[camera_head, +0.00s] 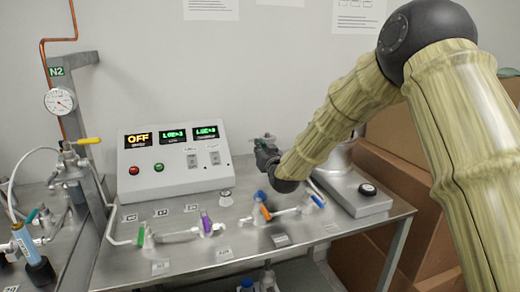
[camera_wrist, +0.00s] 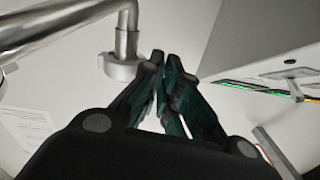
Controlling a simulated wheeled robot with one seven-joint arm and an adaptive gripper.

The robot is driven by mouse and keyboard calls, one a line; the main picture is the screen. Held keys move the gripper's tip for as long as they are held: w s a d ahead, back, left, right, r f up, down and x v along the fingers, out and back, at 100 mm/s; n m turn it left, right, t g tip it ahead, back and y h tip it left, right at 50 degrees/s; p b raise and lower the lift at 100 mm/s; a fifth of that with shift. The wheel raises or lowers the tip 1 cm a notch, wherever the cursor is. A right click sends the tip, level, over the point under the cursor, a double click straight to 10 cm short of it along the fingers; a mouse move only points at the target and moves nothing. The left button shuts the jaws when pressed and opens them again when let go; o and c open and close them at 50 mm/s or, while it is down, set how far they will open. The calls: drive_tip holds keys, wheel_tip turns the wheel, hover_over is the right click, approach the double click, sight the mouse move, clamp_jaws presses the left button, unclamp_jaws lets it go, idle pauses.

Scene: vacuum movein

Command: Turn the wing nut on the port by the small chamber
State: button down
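My gripper (camera_wrist: 166,62) has its two dark fingers drawn together, with only a thin gap at the tips and nothing clearly seen between them. Left of the tips in the wrist view is a metal pipe (camera_wrist: 126,42) ending in a round flange or clamp (camera_wrist: 121,68). I cannot tell whether the fingertips touch it, and I cannot make out a wing nut. In the head view my gripper (camera_head: 265,143) is above the steel bench, right of the control box. A metal chamber (camera_head: 340,160) is partly hidden behind my arm.
The control box (camera_head: 172,168) with lit displays stands on the bench (camera_head: 185,256). Glass tubing with a green valve (camera_head: 141,236), a purple valve (camera_head: 206,223) and an orange valve (camera_head: 265,212) lies in front. A scale-like base (camera_head: 362,197) is at right, near cardboard boxes (camera_head: 395,180).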

drive_tip(key=c, duration=1.7)
unclamp_jaws()
drive_tip(key=v, duration=1.2)
drive_tip(key=shift+f, duration=0.1)
